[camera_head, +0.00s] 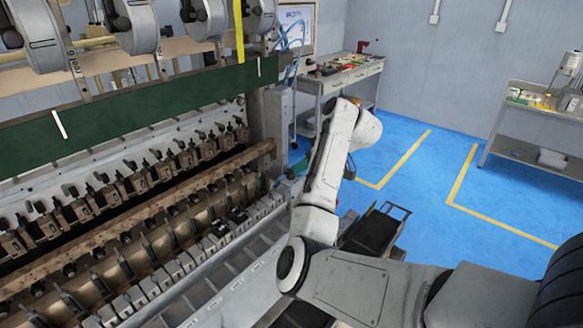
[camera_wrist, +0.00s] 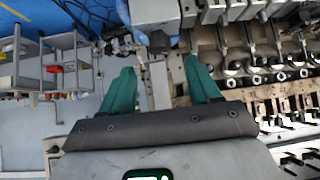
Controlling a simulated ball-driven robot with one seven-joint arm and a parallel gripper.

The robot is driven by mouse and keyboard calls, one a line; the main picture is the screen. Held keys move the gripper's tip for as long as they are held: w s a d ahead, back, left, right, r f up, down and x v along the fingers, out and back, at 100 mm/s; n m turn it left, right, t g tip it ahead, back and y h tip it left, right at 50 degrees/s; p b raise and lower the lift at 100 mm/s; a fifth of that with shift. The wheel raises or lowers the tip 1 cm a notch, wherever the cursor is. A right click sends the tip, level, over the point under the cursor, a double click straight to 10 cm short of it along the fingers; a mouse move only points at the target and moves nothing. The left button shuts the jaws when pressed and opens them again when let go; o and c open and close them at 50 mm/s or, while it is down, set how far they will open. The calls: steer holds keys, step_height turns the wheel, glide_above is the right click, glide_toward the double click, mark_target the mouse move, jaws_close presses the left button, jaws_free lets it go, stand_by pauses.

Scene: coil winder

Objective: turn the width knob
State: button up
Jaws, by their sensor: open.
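In the wrist view my gripper (camera_wrist: 160,68) has two teal fingers spread apart, with nothing held between them. Just beyond the fingers is the end of the coil winder, with a small dark rounded part (camera_wrist: 159,42). I cannot tell whether that part is the width knob. The coil winder (camera_head: 150,100) fills the left of the head view, with a green beam above rows of clamps. I cannot pick out the width knob for certain in either view. In the head view my arm reaches toward the winder's right end, and the gripper is not clearly visible.
A grey workbench (camera_head: 340,78) with tools stands behind the winder's right end. A screen (camera_head: 297,28) stands at the back. A shelf table (camera_head: 530,120) is at the far right. Blue floor (camera_head: 420,190) with yellow lines is open between them.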

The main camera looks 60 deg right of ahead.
mark_target(290, 171)
steer(key=p+x, duration=0.1)
steer(key=x, duration=0.5)
steer(key=shift+w+f, duration=0.15)
steer(key=shift+f, duration=0.05)
steer(key=shift+c, duration=0.3)
steer(key=c, duration=1)
steer(key=m+h, duration=0.1)
steer(key=m+g+h, duration=0.1)
steer(key=m, duration=0.1)
steer(key=m+h, duration=0.1)
steer(key=m, duration=0.1)
steer(key=shift+w+a+h, duration=0.1)
steer(key=shift+a+h, duration=0.25)
steer(key=shift+h, duration=0.05)
steer(key=shift+w+a+m+g+h+b, duration=0.1)
steer(key=shift+m+g+h+b, duration=0.2)
steer(key=shift+m+g+h, duration=0.6)
steer(key=shift+w+m+g+h+b, duration=0.1)
steer(key=shift+m+g+h+b, duration=0.3)
steer(key=shift+m, duration=1)
steer(key=shift+g, duration=0.3)
